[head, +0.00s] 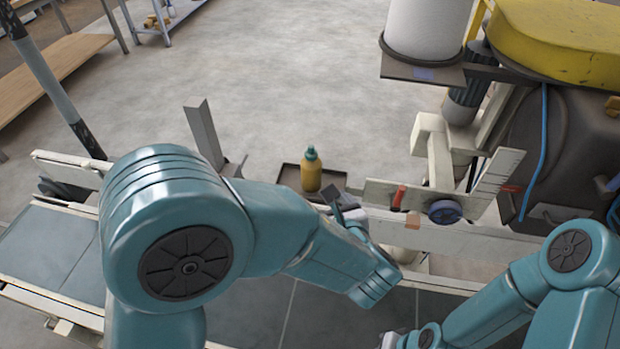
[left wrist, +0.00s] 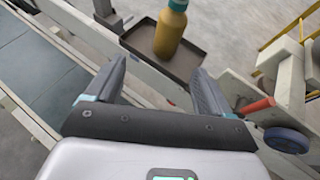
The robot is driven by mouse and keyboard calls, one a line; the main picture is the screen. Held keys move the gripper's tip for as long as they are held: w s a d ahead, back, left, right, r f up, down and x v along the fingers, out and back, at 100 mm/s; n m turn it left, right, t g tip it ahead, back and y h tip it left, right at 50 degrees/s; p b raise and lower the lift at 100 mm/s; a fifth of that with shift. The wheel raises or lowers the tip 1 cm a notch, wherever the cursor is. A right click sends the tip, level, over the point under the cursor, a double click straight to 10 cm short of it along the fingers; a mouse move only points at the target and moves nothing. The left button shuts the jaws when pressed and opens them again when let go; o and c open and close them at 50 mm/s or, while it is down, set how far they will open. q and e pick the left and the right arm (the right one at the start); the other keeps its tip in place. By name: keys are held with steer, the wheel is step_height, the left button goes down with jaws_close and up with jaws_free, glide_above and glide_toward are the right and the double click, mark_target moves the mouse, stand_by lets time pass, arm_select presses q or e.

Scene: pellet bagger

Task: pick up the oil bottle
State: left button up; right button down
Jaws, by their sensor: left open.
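The oil bottle (head: 311,172) is amber with a green cap. It stands upright on a small dark tray (head: 290,177) beyond the conveyor's far rail. In the left wrist view the bottle (left wrist: 171,30) shows ahead of the fingers, its top cut off by the frame edge. My left gripper (head: 345,203) is open and empty, just short of the tray. In the left wrist view its two fingers (left wrist: 160,78) are spread apart, with the bottle beyond the gap and not touched. My right arm is at the lower right; its gripper fingers do not show.
The conveyor (head: 255,308) with pale rails runs below my arms. Right of the tray is a bracket with a red handle (head: 398,197) and a blue knob (head: 444,212). An upright post (head: 203,132) stands left of the tray.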

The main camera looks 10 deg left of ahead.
mark_target(314, 174)
arm_select(q)
steer(key=shift+m+t, duration=0.3)
steer(key=shift+t, duration=0.1)
steer(key=x, duration=0.7)
steer(key=w+r+p+x, duration=0.1)
steer(key=x, duration=0.2)
steer(key=shift+w+d, duration=0.15)
steer(key=shift+d, duration=0.1)
steer(key=x, duration=0.2)
steer(key=p+x, duration=0.1)
steer(key=x, duration=0.2)
steer(key=shift+w+r+p, duration=0.1)
steer(key=shift+w+p, duration=0.2)
steer(key=shift+w, duration=0.05)
steer(key=shift+s+r, duration=0.1)
steer(key=shift+s, duration=0.05)
steer(key=c, duration=1.1)
